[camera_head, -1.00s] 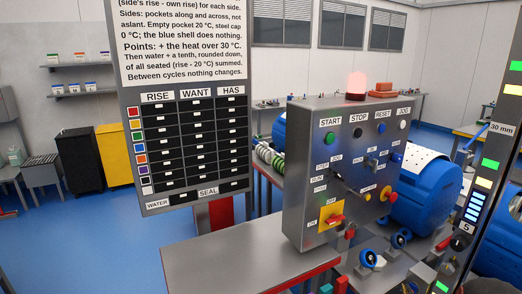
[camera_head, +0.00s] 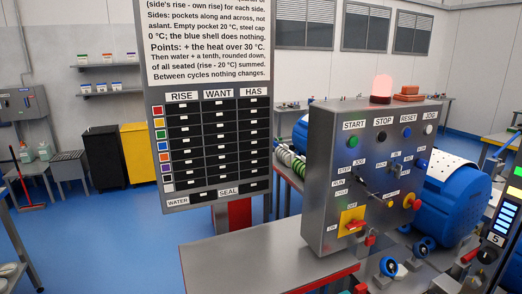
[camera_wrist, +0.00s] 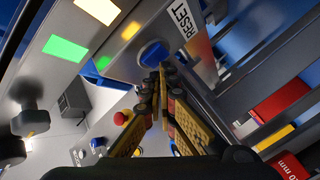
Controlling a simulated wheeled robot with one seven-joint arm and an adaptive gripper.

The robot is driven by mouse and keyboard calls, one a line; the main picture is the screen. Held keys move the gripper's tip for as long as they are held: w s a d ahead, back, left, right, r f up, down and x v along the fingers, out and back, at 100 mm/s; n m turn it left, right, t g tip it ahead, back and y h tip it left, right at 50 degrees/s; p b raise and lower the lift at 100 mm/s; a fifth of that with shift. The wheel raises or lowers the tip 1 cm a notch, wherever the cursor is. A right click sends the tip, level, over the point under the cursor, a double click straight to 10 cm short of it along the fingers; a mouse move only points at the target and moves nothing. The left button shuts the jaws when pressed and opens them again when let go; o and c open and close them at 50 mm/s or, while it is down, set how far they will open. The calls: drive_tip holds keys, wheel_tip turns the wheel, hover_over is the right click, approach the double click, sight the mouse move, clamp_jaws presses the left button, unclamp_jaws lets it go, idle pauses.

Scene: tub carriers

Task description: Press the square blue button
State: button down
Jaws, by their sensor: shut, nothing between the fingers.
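In the wrist view, a blue button (camera_wrist: 153,53) with a squarish, rounded outline sits on a grey surface beside a RESET label (camera_wrist: 182,17). My gripper (camera_wrist: 164,76) is shut and empty, its fingertips together just below the button in the picture; I cannot tell whether they touch it. In the head view, a blue button (camera_head: 409,132) sits under the RESET label on the grey control box (camera_head: 325,190). Another blue control (camera_head: 422,163) is lower on the box's right. Both are too small there to tell their shape. My gripper does not clearly show in the head view.
The control box also has a green button (camera_head: 352,142), switches, a yellow-backed red switch (camera_head: 352,221) and a lit red lamp (camera_head: 382,86) on top. A bare grey table (camera_head: 240,262) stands in front. A chart board (camera_head: 218,145) stands left of the box. Blue floor is open at left.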

drive_tip(key=shift+d, duration=0.1)
idle(0.6)
drive_tip(key=shift+w+d+b, duration=0.15)
drive_tip(key=shift+d+b, duration=0.15)
drive_tip(key=shift+b, duration=0.05)
idle(0.4)
drive_tip(key=shift+a, duration=0.4)
drive_tip(key=s+a, duration=0.2)
drive_tip(key=a, duration=0.3)
drive_tip(key=shift+s+a, duration=0.3)
idle(0.6)
drive_tip(key=shift+r, duration=0.1)
